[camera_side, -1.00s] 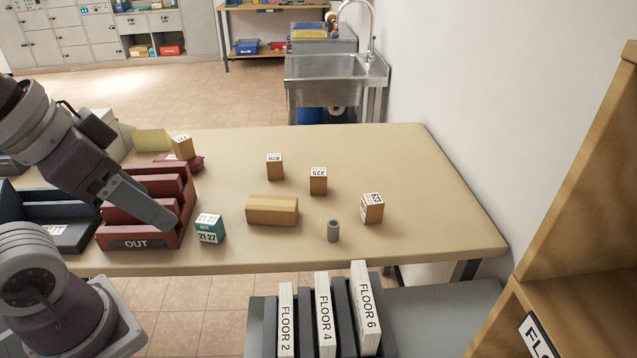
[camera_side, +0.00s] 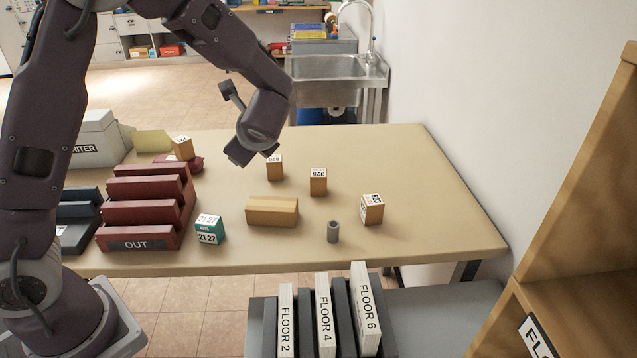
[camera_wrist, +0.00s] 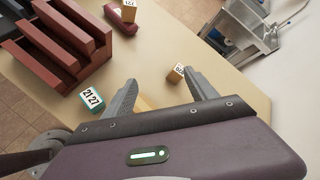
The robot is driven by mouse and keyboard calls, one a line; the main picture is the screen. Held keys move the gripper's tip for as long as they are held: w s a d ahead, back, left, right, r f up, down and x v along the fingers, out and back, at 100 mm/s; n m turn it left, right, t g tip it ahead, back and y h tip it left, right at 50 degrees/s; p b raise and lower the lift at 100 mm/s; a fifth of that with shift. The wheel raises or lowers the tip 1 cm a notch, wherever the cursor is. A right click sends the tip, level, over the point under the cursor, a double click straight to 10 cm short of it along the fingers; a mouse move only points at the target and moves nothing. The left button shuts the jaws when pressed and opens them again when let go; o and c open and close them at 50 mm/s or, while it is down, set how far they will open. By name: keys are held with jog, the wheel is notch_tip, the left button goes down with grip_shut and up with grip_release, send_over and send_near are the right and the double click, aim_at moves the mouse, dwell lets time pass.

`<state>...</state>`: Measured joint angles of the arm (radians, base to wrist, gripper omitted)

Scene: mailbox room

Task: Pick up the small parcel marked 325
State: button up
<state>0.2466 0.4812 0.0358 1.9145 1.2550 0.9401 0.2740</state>
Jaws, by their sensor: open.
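The small parcel marked 325 (camera_side: 318,183) is a brown cube with a white label, upright on the table right of centre in the side view. My gripper (camera_side: 238,155) is above the table, left of the 325 parcel and well apart from it. In the wrist view my gripper (camera_wrist: 160,76) has its two fingers spread with nothing held. A small brown parcel (camera_wrist: 176,74) shows beyond the right finger; its label is too small to read surely. The 325 parcel cannot be picked out for sure in the wrist view.
Similar small parcels stand behind (camera_side: 275,170) and right-front (camera_side: 372,210). A wider brown box (camera_side: 272,211), a grey cylinder (camera_side: 333,232) and a teal block (camera_side: 209,230) are nearer the front. The red OUT tray (camera_side: 137,243) is at left. The table's right back is clear.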

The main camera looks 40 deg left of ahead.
aim_at(319, 180)
jog(key=w+d+f+m+t, duration=0.1)
jog(key=w+f+m, duration=0.3)
jog(key=w+d+f+m+t, duration=0.2)
jog(key=w+f+m, duration=0.1)
jog(key=w+f, duration=0.2)
jog(key=w+d+f+m+t, duration=0.2)
jog(key=w+f+m, duration=0.2)
jog(key=f, duration=0.1)
jog(key=shift+w+d+f+m+h, duration=0.1)
jog(key=shift+w+d+m+h, duration=0.05)
jog(key=shift+d+m+h, duration=0.2)
jog(key=x, duration=0.5)
jog(key=d+x, duration=0.1)
jog(key=x, duration=0.1)
jog(key=shift+w+f, duration=0.35)
jog(key=shift+w, duration=0.15)
grip_shut()
